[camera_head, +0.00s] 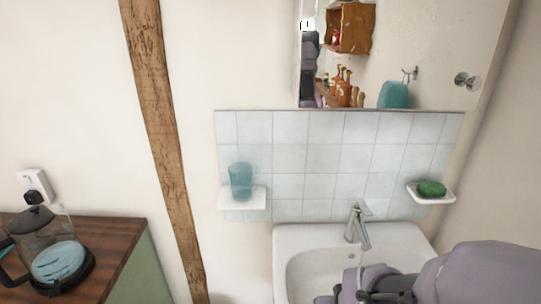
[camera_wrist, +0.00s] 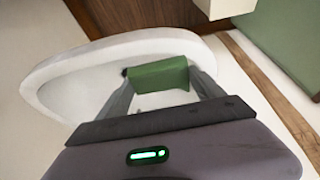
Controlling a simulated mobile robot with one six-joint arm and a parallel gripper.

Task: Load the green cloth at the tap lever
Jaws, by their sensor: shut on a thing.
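My gripper (camera_wrist: 160,76) is shut on a green, block-shaped cloth (camera_wrist: 158,74), held over the white basin in the wrist view. In the head view my gripper (camera_head: 350,286) is low in front of the tap, over the basin, and the cloth cannot be made out there. The chrome tap (camera_head: 356,225) stands at the back of the basin (camera_head: 292,242), with its lever (camera_head: 358,206) on top. A thin pale streak, perhaps water, shows below the spout. My gripper is below the lever in the picture and apart from it.
A green soap-like item (camera_head: 431,188) lies on a white dish (camera_head: 446,199) at right. A teal cup (camera_head: 240,181) stands on a small white shelf (camera_head: 243,202) at left. A mirror (camera_head: 440,40) hangs above the tiles. A kettle (camera_head: 45,245) stands on the wooden counter (camera_head: 115,240).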

